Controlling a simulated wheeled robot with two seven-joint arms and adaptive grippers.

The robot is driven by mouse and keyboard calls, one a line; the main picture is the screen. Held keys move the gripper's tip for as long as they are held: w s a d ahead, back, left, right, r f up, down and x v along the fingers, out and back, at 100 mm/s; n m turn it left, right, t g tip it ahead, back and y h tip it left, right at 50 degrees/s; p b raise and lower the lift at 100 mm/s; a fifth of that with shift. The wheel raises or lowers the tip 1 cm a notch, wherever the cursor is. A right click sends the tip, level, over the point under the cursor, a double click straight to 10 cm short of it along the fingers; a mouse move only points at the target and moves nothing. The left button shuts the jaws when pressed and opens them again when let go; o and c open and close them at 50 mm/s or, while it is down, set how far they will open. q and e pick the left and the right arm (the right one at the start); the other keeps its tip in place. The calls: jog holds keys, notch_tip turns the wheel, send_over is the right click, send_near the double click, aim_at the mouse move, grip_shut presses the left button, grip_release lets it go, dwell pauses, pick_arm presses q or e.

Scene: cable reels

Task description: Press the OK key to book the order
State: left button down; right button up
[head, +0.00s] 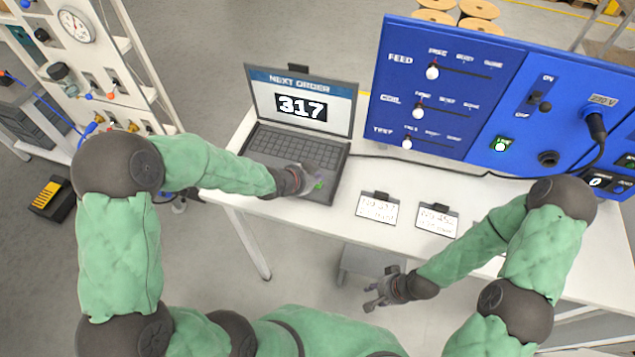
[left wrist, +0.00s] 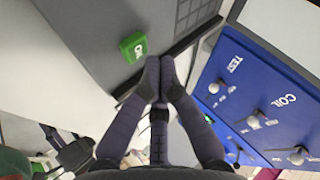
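The laptop (head: 298,142) stands open on the white table, its screen reading "NEXT ORDER 317" (head: 303,107). The green OK key (head: 318,186) is at the front right of its keyboard deck, partly covered by my left gripper (head: 308,180). In the left wrist view the OK key (left wrist: 133,47) is plain to see, just up and left of the fingertips of my left gripper (left wrist: 160,68). These fingers are closed together with nothing between them. I cannot tell whether they touch the deck. My right gripper (head: 372,297) hangs in front of the table, fingers apart and empty.
Two small cards (head: 378,207) (head: 437,220) lie on the white table (head: 400,176). A cable runs along behind them. A tool rack (head: 95,75) stands at the left.

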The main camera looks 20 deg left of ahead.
dwell(0.5)
pick_arm(q)
jog(key=shift+f+b, duration=0.45)
jog(key=shift+b, duration=0.15)
jog(key=shift+f+b, duration=0.4)
jog(key=shift+b, duration=0.05)
dwell(0.6)
jog(key=shift+r, duration=0.15)
jog(key=shift+r+p, duration=0.55)
jog(key=shift+r, duration=0.15)
jog(key=shift+r+p, duration=1.9)
jog(key=shift+r, duration=0.65)
jog(key=shift+f, duration=0.1)
